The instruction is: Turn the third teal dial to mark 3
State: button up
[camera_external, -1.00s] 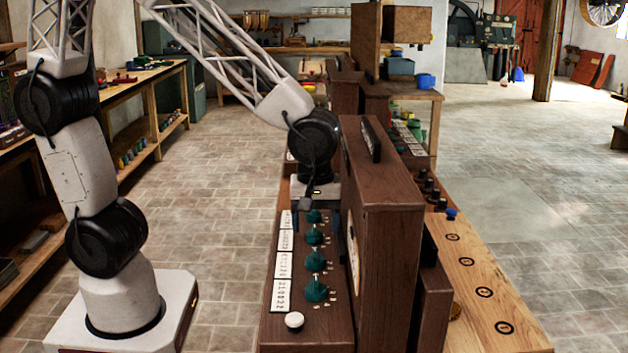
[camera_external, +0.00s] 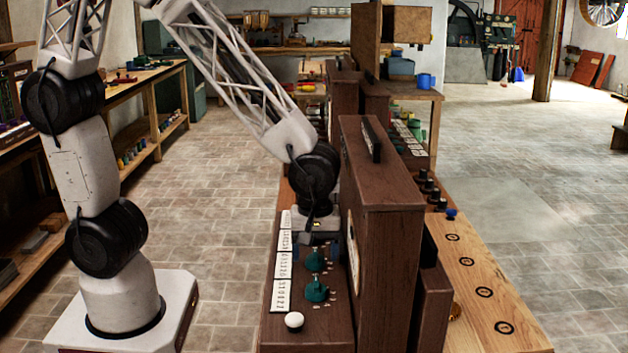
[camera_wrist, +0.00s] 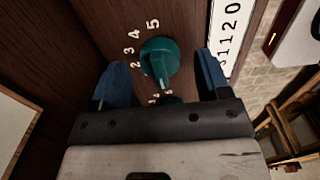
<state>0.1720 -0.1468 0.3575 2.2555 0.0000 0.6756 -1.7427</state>
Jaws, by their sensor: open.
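Two teal dials show in the external view, a nearer one (camera_external: 316,290) and one just beyond it (camera_external: 315,261), on the sloping dark wood panel (camera_external: 330,325). Farther dials are hidden behind my gripper (camera_external: 320,246). In the wrist view one teal dial (camera_wrist: 158,62) stands with the marks 2, 3, 4 and 5 curving along its left and upper side. Its ridge seems to point down the picture, away from those marks. My gripper (camera_wrist: 161,66) is open, with one blue finger on each side of this dial, apparently not touching it.
White number cards (camera_external: 282,295) line the panel's left edge. A white knob (camera_external: 294,320) sits at the near end. A tall dark wood box (camera_external: 395,210) rises close on the right of the dials. The floor left of the panel is clear.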

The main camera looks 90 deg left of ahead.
jog(key=shift+f, duration=0.55)
jog(key=shift+c, duration=0.3)
jog(key=c, duration=0.9)
